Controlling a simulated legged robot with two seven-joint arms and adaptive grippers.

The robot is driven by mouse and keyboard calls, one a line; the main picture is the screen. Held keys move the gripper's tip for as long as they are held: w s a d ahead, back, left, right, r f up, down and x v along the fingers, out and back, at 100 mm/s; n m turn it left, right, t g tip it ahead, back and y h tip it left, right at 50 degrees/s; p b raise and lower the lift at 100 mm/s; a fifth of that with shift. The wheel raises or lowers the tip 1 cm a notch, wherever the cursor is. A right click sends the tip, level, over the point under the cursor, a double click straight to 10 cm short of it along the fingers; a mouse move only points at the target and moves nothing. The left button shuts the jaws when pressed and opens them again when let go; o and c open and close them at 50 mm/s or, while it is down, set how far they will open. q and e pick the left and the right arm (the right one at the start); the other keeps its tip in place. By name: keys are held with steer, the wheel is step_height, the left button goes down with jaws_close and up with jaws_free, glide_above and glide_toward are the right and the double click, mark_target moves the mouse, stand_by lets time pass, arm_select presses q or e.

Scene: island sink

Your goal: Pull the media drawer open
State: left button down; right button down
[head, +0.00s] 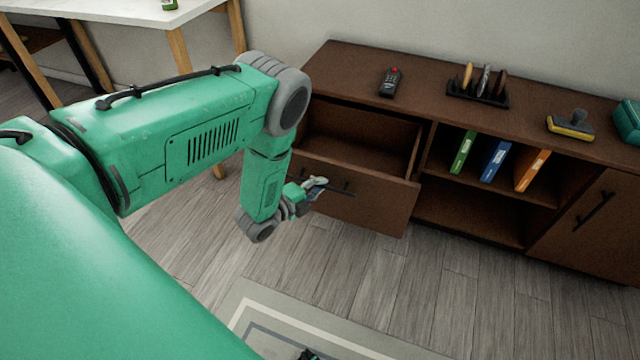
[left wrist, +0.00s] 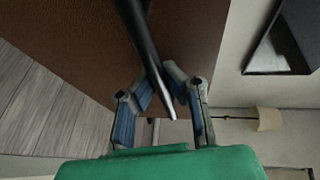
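The media drawer (head: 355,200) is a brown wooden drawer at the left end of the low cabinet. It stands pulled out, with its empty-looking inside (head: 360,140) showing. Its dark bar handle (head: 340,191) is on the front panel and also crosses the left wrist view (left wrist: 143,45). My left gripper (head: 318,188) is at the left part of the handle. In the left wrist view its fingers (left wrist: 160,82) close in on both sides of the bar. A small dark part, likely of my right gripper (head: 308,354), shows at the bottom edge; its fingers cannot be made out.
The brown cabinet (head: 440,107) carries a remote (head: 390,82), a dark rack (head: 478,94) and a yellow-edged brush (head: 571,124). Binders (head: 495,161) stand on its open shelf. A closed door (head: 600,225) is at right. Wood floor and a rug (head: 290,325) lie in front.

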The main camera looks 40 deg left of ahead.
arm_select(q)
steer(key=c, duration=1.7)
jaws_free()
steer(key=shift+s+d+f, duration=0.1)
steer(key=shift+f, duration=0.1)
steer(key=shift+c, duration=0.2)
steer(key=shift+o, duration=0.7)
steer(key=shift+r, duration=0.1)
steer(key=shift+s, duration=0.15)
steer(key=v, duration=1.1)
steer(key=shift+s, duration=0.2)
